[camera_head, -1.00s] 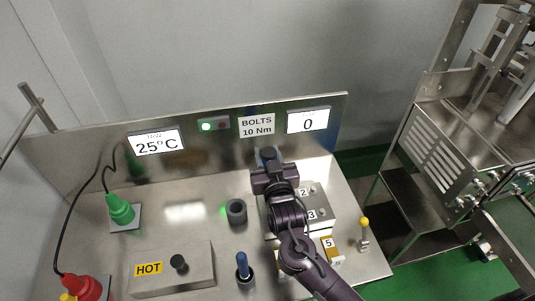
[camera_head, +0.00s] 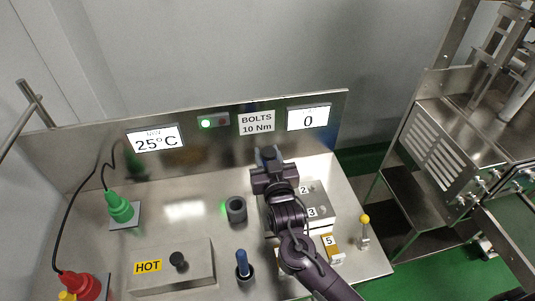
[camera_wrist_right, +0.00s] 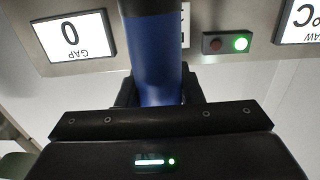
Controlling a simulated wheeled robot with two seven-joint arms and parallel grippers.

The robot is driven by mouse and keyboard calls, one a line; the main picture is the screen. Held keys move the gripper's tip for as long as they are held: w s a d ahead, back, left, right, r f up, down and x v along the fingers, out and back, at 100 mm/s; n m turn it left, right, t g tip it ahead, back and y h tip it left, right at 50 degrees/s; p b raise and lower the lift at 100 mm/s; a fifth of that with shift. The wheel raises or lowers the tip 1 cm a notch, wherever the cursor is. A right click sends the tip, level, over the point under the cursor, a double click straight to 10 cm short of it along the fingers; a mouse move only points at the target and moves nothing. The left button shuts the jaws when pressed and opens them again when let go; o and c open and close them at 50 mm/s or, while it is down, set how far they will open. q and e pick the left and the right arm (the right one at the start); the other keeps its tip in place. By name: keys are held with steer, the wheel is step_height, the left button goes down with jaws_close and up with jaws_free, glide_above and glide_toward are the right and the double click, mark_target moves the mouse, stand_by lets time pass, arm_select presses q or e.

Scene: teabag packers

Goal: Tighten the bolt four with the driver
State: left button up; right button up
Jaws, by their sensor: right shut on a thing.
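My right gripper (camera_head: 269,161) is shut on the blue driver (camera_wrist_right: 157,60), whose thick blue handle stands between the fingers in the right wrist view. In the head view the driver is mostly hidden behind the gripper. The gripper is over the left side of the metal bolt block (camera_head: 325,219), near its back. Labels 2 (camera_head: 304,190) and 3 (camera_head: 312,212) show on the block, each with a bolt beside it. Bolt four and its label are not visible, and the driver's tip is hidden by my arm. My left gripper is not in view.
The back panel has a display (camera_head: 308,118) reading 0 and a sign (camera_head: 257,123) reading BOLTS 10 Nm. A dark round holder (camera_head: 236,209), a blue-handled tool (camera_head: 242,263), a yellow-knobbed lever (camera_head: 365,230) and a HOT box (camera_head: 200,268) stand on the bench.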

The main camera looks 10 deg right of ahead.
steer(key=shift+f, duration=0.45)
steer(key=shift+s+f, duration=0.1)
steer(key=shift+f, duration=0.3)
stand_by(1.2)
steer(key=shift+r+p, duration=2.2)
steer(key=shift+r, duration=0.6)
